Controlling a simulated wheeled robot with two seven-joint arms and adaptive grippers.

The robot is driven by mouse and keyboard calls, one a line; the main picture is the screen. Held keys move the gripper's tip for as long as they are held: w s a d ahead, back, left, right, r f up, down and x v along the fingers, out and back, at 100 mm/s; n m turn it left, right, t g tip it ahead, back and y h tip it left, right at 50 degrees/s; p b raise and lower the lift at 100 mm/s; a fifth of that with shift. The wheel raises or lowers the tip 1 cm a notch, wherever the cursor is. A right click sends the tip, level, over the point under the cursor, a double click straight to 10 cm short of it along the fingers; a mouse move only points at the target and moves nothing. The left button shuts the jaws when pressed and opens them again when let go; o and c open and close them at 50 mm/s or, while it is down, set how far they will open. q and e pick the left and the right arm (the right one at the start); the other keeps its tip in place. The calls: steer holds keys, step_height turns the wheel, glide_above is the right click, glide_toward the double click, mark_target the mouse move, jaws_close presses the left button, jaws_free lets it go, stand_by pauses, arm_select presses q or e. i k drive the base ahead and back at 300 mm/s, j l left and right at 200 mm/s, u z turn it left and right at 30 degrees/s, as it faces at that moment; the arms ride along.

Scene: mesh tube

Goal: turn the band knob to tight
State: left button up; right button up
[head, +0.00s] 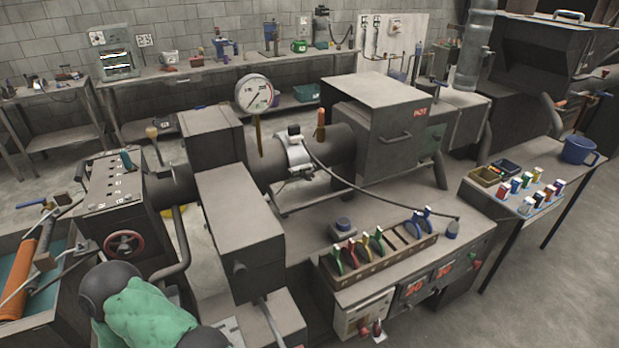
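A bright metal band (293,158) is wrapped around the dark horizontal tube (263,160) in the middle of the machine. A small pale and dark fitting (294,131) sits on top of the band; it may be the band knob, but it is too small to read its setting. A dark cable runs from the band toward the right. Neither of my grippers can be made out in the head view.
A round gauge (254,94) stands left of the band, and an orange-handled tool (320,125) stands right of it. A box marked HOT (385,130) closes off the right. A rack of coloured pliers (378,250) is in front.

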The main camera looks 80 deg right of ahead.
mark_target(308, 175)
steer(key=i+j+z, duration=0.1)
steer(key=z, duration=0.35)
steer(key=j+z, duration=0.1)
steer(key=z, duration=0.3)
steer(key=i+j+z, duration=0.1)
steer(key=z, duration=0.35)
steer(key=j+z, duration=0.2)
steer(key=z, duration=0.25)
